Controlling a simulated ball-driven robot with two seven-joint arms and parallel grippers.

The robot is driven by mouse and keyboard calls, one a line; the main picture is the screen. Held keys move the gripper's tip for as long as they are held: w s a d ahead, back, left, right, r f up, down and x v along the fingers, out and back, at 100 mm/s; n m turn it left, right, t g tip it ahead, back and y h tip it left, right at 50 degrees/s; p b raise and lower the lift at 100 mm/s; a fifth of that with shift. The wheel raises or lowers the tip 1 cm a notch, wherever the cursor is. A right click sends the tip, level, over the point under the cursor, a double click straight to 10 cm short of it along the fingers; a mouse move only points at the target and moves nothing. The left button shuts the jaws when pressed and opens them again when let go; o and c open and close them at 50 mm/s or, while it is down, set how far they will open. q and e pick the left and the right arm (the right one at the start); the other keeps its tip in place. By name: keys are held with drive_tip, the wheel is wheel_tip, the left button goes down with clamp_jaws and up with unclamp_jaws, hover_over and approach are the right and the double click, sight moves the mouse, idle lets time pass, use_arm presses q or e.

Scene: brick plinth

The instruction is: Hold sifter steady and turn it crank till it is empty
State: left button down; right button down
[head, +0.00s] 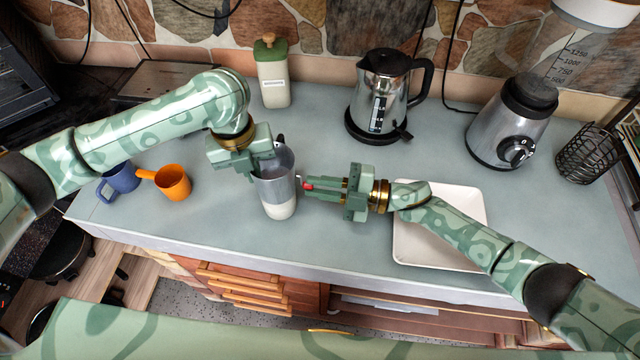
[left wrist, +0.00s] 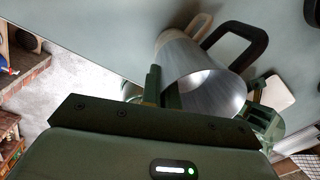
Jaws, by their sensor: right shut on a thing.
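My left gripper (head: 257,171) is at the sifter's upper left side. My right gripper (head: 312,186) comes from the right and is shut on the sifter's small red crank knob (head: 307,184). The sifter's contents are not visible.
An orange cup (head: 173,184) and a blue mug (head: 122,178) stand at left. A green-lidded bottle (head: 272,80), a kettle (head: 382,90) and a blender (head: 510,125) stand behind. A white tray (head: 470,200) lies under my right arm. The counter's front edge is close.

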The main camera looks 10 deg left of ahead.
drive_tip(key=shift+f, duration=0.1)
drive_tip(key=c, duration=1.4)
unclamp_jaws()
drive_tip(key=shift+o, duration=0.2)
drive_tip(key=d, duration=1.2)
drive_tip(key=shift+s, duration=0.4)
